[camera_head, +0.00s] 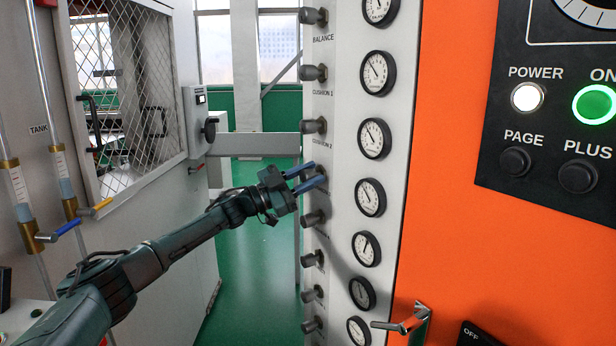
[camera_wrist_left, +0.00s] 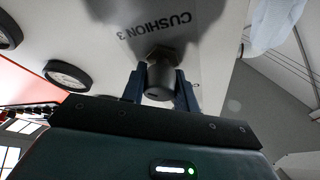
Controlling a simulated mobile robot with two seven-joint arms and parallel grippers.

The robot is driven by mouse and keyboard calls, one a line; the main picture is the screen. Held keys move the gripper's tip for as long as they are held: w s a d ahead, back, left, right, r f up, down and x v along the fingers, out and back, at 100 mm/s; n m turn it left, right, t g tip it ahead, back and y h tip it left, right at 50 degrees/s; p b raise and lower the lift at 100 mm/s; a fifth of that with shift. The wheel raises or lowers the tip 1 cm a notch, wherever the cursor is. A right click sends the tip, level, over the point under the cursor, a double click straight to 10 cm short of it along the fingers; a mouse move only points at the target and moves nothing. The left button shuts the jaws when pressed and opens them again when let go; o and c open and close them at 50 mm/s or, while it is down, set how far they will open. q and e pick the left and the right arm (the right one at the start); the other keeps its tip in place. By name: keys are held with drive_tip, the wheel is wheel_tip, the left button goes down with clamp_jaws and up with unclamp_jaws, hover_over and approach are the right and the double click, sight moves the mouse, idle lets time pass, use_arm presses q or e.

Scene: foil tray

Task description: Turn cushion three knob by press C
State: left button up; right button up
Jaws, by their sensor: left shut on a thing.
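The cushion three knob (camera_wrist_left: 160,78) is a dark grey cylinder sticking out of the white panel. In the left wrist view the label "CUSHION 3" appears upside down beside it. My left gripper (camera_head: 308,177) reaches the panel from the left, its two blue fingers pointing at the panel. In the left wrist view the fingers of the left gripper (camera_wrist_left: 160,92) lie on either side of the knob, shut on it. In the head view the knob is mostly hidden by the fingers. My right gripper is not in view.
The cushion two knob (camera_head: 313,125) is just above, and another knob (camera_head: 314,218) is just below. Round gauges (camera_head: 370,197) line the panel to the right. An orange cabinet (camera_head: 480,240) stands further right. Left are a mesh door (camera_head: 125,85) and green floor (camera_head: 245,250).

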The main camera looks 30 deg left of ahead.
use_arm(q)
drive_tip(key=o, duration=1)
drive_tip(key=shift+s+a+f, duration=0.25)
drive_tip(key=shift+s, duration=0.1)
drive_tip(key=b+v, duration=0.3)
drive_tip(key=v, duration=0.9)
drive_tip(key=shift+s, duration=0.15)
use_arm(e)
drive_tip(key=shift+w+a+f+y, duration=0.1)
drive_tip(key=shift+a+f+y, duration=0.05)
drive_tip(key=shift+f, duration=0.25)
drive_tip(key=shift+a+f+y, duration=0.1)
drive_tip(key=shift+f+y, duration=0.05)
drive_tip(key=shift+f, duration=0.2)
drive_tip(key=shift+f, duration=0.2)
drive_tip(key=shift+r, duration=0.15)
